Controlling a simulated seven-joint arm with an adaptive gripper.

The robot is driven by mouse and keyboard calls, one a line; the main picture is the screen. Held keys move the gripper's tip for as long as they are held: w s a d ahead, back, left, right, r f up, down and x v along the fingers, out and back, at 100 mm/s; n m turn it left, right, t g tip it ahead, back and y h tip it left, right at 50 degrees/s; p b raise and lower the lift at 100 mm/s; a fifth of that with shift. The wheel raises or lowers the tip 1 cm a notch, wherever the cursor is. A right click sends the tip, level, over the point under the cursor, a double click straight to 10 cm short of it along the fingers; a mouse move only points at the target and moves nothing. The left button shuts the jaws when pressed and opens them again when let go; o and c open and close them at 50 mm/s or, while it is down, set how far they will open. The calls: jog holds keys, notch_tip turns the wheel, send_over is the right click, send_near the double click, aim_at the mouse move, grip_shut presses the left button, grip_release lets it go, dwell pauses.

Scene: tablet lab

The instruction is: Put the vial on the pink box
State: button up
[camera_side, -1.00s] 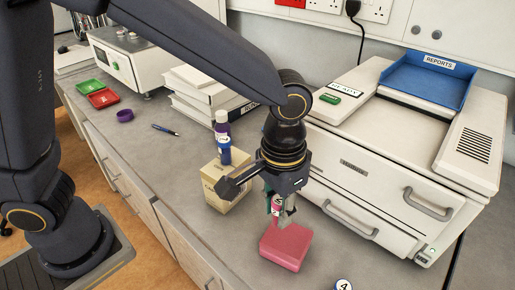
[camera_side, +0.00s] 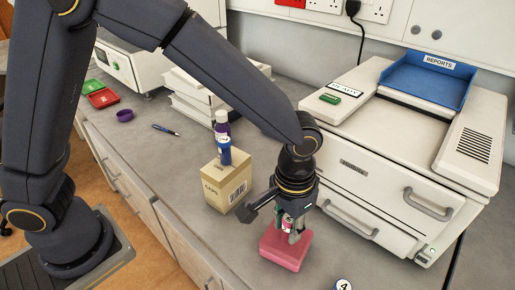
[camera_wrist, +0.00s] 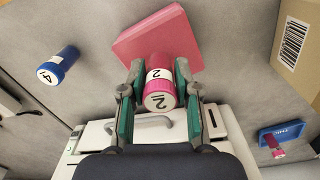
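A vial with a pink cap and a white label marked 2 (camera_wrist: 159,93) is between the fingers of my gripper (camera_wrist: 160,75). The fingers close on it from both sides. In the side view the vial (camera_side: 288,223) is roughly upright, directly over the pink box (camera_side: 285,252). Its lower end is at or just above the box top; I cannot tell whether they touch. My gripper (camera_side: 292,228) points down and hides part of the vial. The pink box also shows beyond the vial in the wrist view (camera_wrist: 135,42).
A cardboard box (camera_side: 226,185) stands to the left, with a blue-capped vial (camera_side: 224,150) by its top. A purple vial (camera_side: 221,120) is behind that. A blue vial marked 4 (camera_wrist: 58,66) is near the pink box. A large white machine (camera_side: 365,180) stands right.

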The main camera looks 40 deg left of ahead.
jog(key=o, duration=0.3)
notch_tip(320, 180, up, 12)
jog(key=shift+f, duration=0.1)
jog(key=s+a+r+t, duration=0.1)
jog(key=s+a+t, duration=0.1)
jog(key=a, duration=0.6)
jog(key=s+a+r+n+t, duration=0.1)
jog(key=s+a+r, duration=0.1)
jog(key=s+a, duration=0.3)
jog(key=s+a+r+n+t, duration=0.1)
jog(key=s+a+r+t, duration=0.1)
jog(key=a, duration=1)
jog(key=shift+s+a+r+t, duration=0.1)
jog(key=shift+s+a+t, duration=0.05)
jog(key=shift+s, duration=0.3)
jog(key=shift+s+a+r+t, duration=0.1)
jog(key=shift+s+t, duration=0.05)
jog(key=shift+s, duration=0.3)
